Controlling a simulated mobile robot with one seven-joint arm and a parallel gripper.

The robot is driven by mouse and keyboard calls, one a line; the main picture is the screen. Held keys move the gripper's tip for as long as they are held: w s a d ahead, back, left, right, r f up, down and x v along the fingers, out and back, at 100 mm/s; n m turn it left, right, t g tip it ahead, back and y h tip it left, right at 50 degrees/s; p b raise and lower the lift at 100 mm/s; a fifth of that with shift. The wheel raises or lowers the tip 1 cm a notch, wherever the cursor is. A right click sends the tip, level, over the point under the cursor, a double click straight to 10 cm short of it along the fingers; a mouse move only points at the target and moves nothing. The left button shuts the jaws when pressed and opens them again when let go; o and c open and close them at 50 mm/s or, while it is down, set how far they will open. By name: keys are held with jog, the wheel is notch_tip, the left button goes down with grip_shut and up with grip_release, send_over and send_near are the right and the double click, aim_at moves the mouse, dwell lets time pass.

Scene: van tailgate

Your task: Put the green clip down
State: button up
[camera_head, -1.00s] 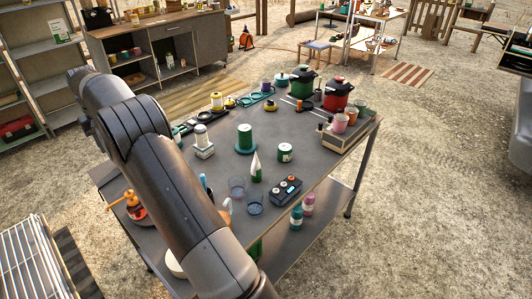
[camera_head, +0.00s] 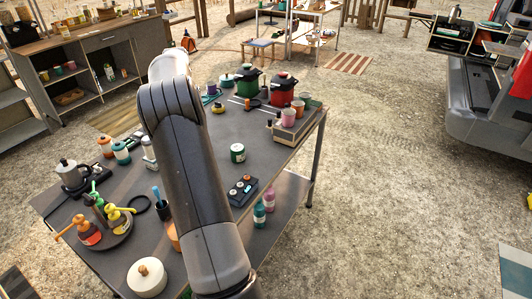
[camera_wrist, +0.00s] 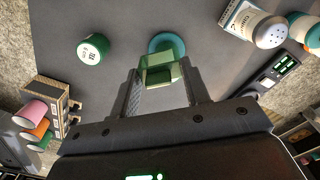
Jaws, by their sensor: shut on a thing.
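The green clip (camera_wrist: 158,72) is a translucent green piece between my fingertips in the wrist view. My gripper (camera_wrist: 160,82) is shut on it, above the dark table top (camera_wrist: 205,25). Just beyond the clip is a round teal piece (camera_wrist: 166,41), partly covered by it. I cannot tell whether the two touch. In the head view my arm hides my gripper, the clip and the middle of the table.
Pots (camera_head: 285,88) and a box with cups (camera_head: 290,125) fill the right back.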

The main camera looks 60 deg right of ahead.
jog(key=s+d+m, duration=0.3)
jog(key=s+d, duration=0.4)
jog(key=s, duration=0.4)
jog(key=s+d+m, duration=0.2)
jog(key=s+d, duration=0.5)
jog(key=s, duration=0.3)
jog(key=s+d+m, duration=0.3)
jog(key=s+d, duration=0.4)
jog(key=s, duration=0.4)
jog(key=w+f, duration=1.1)
jog(key=shift+w+a+f, duration=0.1)
jog(key=shift+w+a, duration=0.05)
jog(key=shift+a, duration=0.15)
jog(key=shift+w+f, duration=0.35)
jog(key=shift+f, duration=1.85)
jog(key=o, duration=0.9)
jog(key=shift+f, duration=0.15)
jog(key=shift+o, duration=0.2)
